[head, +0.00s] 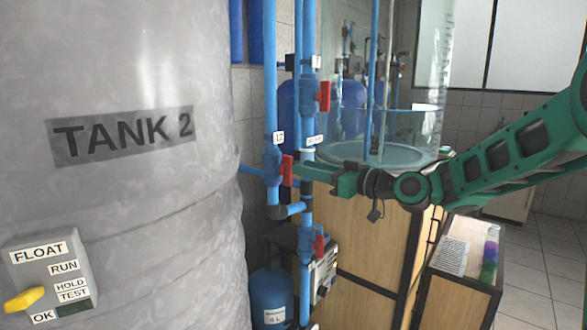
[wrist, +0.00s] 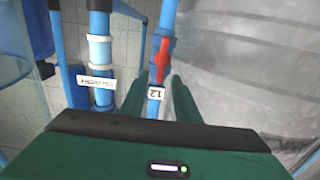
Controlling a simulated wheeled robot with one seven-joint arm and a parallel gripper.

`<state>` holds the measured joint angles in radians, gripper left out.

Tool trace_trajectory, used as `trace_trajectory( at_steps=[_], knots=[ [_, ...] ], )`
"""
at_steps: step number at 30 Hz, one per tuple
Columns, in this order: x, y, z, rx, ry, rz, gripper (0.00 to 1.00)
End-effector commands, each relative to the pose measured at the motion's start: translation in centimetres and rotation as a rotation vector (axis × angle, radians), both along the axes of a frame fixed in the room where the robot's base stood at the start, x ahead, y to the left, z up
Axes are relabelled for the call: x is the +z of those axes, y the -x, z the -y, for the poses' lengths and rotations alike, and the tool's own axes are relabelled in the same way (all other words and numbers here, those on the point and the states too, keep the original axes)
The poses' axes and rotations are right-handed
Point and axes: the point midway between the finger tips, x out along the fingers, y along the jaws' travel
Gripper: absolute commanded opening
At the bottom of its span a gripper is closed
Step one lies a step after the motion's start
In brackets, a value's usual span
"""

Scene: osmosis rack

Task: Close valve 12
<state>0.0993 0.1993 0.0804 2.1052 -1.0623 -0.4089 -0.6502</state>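Valve 12 (head: 272,160) sits on a vertical blue pipe beside the grey tank, under a white tag (head: 278,138) reading 12. Its red handle (head: 287,169) stands upright, roughly in line with the pipe. In the wrist view the red handle (wrist: 162,60) also runs along the pipe, with the 12 tag (wrist: 156,93) upside down. My gripper (head: 300,168) reaches in from the right, close to the handle. In the wrist view my gripper's fingers (wrist: 157,92) are apart, one on each side of the pipe with the tag and handle between them. I cannot tell whether they touch it.
A second blue pipe carries another red-handled valve (head: 323,96) above and one (head: 319,246) below. The grey TANK 2 (head: 120,190) fills the left. A clear cylinder vessel (head: 400,125) stands on the wooden cabinet (head: 370,225) behind my arm. A small blue tank (head: 271,297) is below.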

Motion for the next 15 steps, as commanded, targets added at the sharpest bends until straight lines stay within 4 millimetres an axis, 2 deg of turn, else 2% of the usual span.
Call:
trace_trajectory(
  at_steps=[6,15],
  knots=[
    [0.0,-2.0,-2.7,0.002,0.002,0.001,0.29],
    [0.0,-3.1,-4.0,0.000,0.001,0.000,0.29]
  ],
)
